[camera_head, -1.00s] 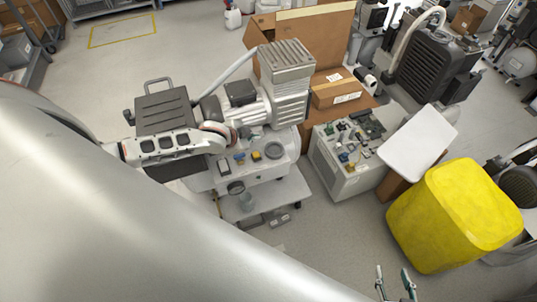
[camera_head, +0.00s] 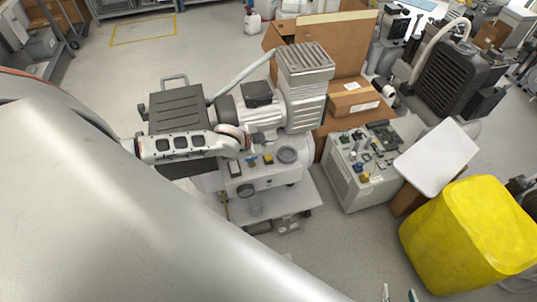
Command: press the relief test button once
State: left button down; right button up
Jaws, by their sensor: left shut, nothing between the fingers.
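A compressor with a ribbed grey motor head (camera_head: 304,88) stands on a light cart. Its white front panel (camera_head: 262,181) carries a black switch (camera_head: 235,168), a blue part (camera_head: 252,162), a yellow part (camera_head: 268,160) and a round dial (camera_head: 287,155). I cannot tell which part is the relief test button; no label is readable. My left gripper (camera_head: 246,141) is shut and empty, just above and behind these parts in the picture; contact cannot be made out. My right gripper (camera_head: 399,296) shows only two fingertips at the bottom edge, apart and with nothing between them.
A white cabinet with electronics (camera_head: 347,182) stands right of the compressor, with an open cardboard box (camera_head: 345,55) behind. A yellow bin (camera_head: 470,235) and a white board (camera_head: 437,157) are at the right. A small clear cup (camera_head: 256,206) is on the cart (camera_head: 300,197). Floor is free in front.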

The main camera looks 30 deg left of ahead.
pick_arm(q)
jog(key=b, duration=0.3)
send_over(267, 158)
notch_tip(267, 158, down, 4)
jog(key=shift+s+d+f, duration=0.1)
jog(key=shift+f, duration=0.65)
jog(key=shift+b, duration=0.3)
pick_arm(e)
jog(key=f, duration=0.3)
jog(key=s+f, duration=0.1)
jog(key=f, duration=0.1)
jog(key=shift+w, duration=0.1)
pick_arm(q)
jog(key=shift+f, duration=0.25)
jog(key=shift+f, duration=0.2)
